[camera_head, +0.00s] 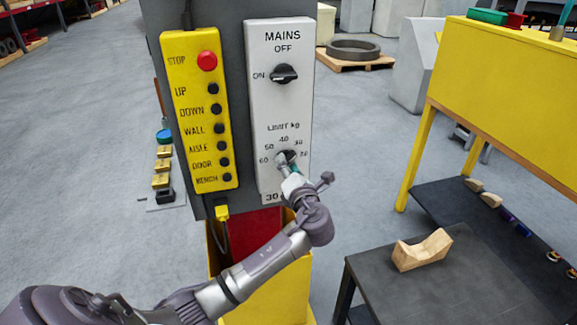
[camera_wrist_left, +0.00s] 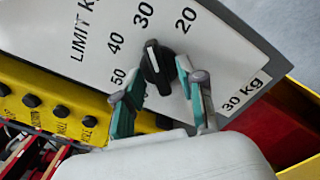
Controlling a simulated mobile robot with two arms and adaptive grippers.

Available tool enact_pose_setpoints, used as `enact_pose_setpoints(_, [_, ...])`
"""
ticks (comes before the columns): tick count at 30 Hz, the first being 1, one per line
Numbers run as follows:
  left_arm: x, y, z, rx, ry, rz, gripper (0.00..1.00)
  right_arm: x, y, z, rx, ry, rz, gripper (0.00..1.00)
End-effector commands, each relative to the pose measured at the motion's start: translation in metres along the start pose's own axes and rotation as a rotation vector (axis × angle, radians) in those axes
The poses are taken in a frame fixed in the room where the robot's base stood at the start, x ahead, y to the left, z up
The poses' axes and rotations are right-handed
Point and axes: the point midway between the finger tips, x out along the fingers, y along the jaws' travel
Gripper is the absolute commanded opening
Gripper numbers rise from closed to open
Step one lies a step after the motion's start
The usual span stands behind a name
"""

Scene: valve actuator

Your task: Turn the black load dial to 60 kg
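The black load dial (camera_wrist_left: 157,67) is a round knob with a white line, on the white panel (camera_head: 279,105) under "LIMIT kg". In the left wrist view its line points towards the 30 mark. The label below the dial reads 30 kg (camera_wrist_left: 243,95). My left gripper (camera_wrist_left: 162,76) is open, with its two teal fingers apart and their tips close to either side of the dial. I cannot tell whether they touch it. In the head view the gripper (camera_head: 289,172) partly covers the dial. My right gripper is not in view.
The black MAINS switch (camera_head: 284,74) is higher on the same panel. A yellow button box (camera_head: 200,110) with a red stop button (camera_head: 207,61) is to the left. A dark table (camera_head: 440,285) with a wooden cradle (camera_head: 421,250) is at the lower right.

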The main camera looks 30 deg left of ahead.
Motion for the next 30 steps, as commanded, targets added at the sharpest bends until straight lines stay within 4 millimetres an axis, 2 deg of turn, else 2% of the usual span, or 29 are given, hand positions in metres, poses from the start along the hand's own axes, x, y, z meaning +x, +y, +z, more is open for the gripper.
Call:
enact_pose_setpoints(1, [0.0,0.0,0.0,0.0,0.0,0.0,0.4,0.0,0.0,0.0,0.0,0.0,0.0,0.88])
enact_pose_setpoints(8, [0.0,0.0,0.0,0.0,0.0,0.0,0.01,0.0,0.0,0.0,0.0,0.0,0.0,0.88])
enact_pose_setpoints(20, [-0.001,0.0,0.001,-0.028,0.0,0.0,0.0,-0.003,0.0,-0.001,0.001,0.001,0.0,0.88])
enact_pose_setpoints(30, [-0.001,0.001,0.001,-0.233,0.001,-0.002,0.0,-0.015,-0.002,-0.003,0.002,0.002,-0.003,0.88])
